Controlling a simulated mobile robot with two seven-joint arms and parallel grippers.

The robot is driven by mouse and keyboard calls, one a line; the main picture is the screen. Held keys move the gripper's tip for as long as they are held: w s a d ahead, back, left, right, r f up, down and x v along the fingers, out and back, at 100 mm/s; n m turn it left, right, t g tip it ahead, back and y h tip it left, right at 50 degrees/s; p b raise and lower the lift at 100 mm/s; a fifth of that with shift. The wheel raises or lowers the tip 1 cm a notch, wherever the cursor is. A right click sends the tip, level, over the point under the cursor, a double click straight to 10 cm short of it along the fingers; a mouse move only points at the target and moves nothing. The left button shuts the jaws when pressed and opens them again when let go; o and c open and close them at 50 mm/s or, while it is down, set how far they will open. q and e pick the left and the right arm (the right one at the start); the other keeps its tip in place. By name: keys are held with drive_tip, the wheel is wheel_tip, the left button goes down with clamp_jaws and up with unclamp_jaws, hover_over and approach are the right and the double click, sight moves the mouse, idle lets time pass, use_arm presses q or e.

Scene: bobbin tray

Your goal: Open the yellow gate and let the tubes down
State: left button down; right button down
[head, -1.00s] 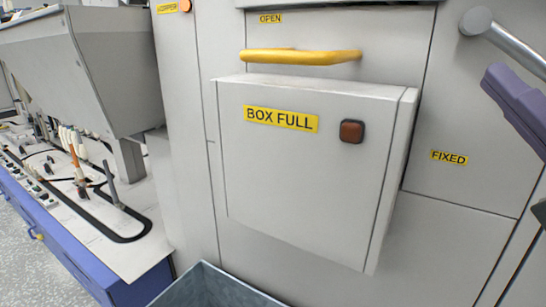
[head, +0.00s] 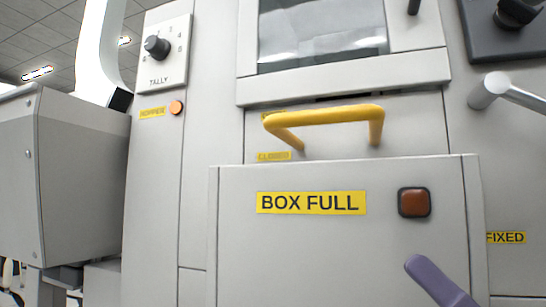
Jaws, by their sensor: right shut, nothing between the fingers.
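The yellow handle (head: 325,118) of the gate stands out from the grey panel just above the box marked BOX FULL (head: 340,240). A small yellow CLOSED label (head: 274,156) shows below the handle's left end, and another label is partly hidden behind its bar. No tubes can be made out; the window (head: 322,32) above shows only blurred grey shapes. My right gripper (head: 416,266) shows as a purple finger at the bottom right, in front of the box, below and apart from the handle. It is shut and empty. My left gripper is out of view.
A brown square button (head: 414,202) sits on the box front. A grey bar (head: 505,92) juts out at right near the FIXED label (head: 506,238). A TALLY knob (head: 156,47) and orange lamp (head: 176,107) are at upper left. A grey hopper-like housing (head: 75,185) stands at far left.

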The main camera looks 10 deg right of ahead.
drive_tip(key=p, duration=0.1)
approach(309, 125)
drive_tip(key=w+a, duration=0.1)
drive_tip(key=a, duration=0.2)
drive_tip(key=shift+w, duration=0.4)
drive_tip(key=r, duration=0.1)
drive_tip(key=w+r+p, duration=0.1)
drive_tip(key=r, duration=0.1)
drive_tip(key=shift+a+r, duration=0.1)
drive_tip(key=shift+r, duration=0.45)
